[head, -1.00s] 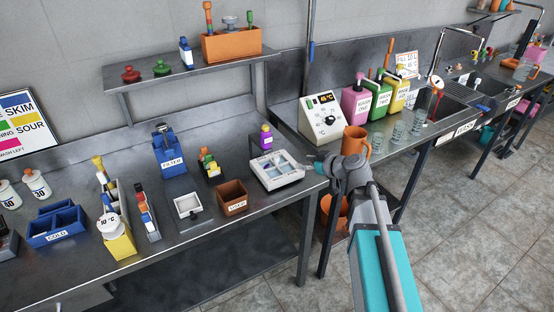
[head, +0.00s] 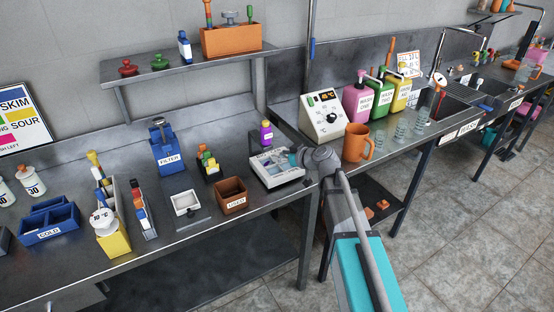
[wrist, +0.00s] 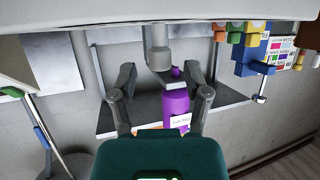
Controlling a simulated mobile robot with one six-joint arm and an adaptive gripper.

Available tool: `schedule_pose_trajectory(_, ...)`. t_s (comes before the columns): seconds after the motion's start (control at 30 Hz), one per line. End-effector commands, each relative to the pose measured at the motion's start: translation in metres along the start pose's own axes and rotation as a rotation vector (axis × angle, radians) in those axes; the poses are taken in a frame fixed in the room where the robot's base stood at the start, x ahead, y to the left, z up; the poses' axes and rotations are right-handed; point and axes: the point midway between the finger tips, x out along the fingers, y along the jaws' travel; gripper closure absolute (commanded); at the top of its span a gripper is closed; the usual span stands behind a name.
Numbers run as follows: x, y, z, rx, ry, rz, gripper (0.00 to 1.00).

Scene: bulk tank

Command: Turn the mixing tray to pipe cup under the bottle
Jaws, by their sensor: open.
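The white mixing tray (head: 272,178), with pale blue compartments, sits at the right end of the left bench. The purple bottle (head: 266,134) stands just behind it; a purple bottle (wrist: 176,106) also shows beyond my fingers in the wrist view. My gripper (head: 296,158) is at the tray's right end, partly covering it. In the wrist view my gripper (wrist: 163,84) has its fingers spread, with a grey cylindrical piece (wrist: 158,50) between and beyond them. I cannot tell whether they touch it. I cannot make out which compartment is the pipe cup.
A brown box (head: 231,200), a small white tray (head: 186,204) and the blue filter holder (head: 168,150) stand left of the mixing tray. An orange mug (head: 357,144) and a white control box (head: 323,118) are close on the right bench. The wall shelf (head: 180,72) is above.

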Motion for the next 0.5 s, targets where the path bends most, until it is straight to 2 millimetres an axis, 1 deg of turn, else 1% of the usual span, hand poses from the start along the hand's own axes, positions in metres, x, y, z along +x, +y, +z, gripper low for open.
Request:
schedule_pose_trajectory(0.03,0.009,0.001,0.002,0.0,0.0,-0.001,0.39)
schedule_pose_trajectory(0.2,0.021,0.001,0.001,0.001,0.001,0.0,0.39)
schedule_pose_trajectory(0.5,0.025,0.0,0.0,0.001,0.0,0.001,0.39)
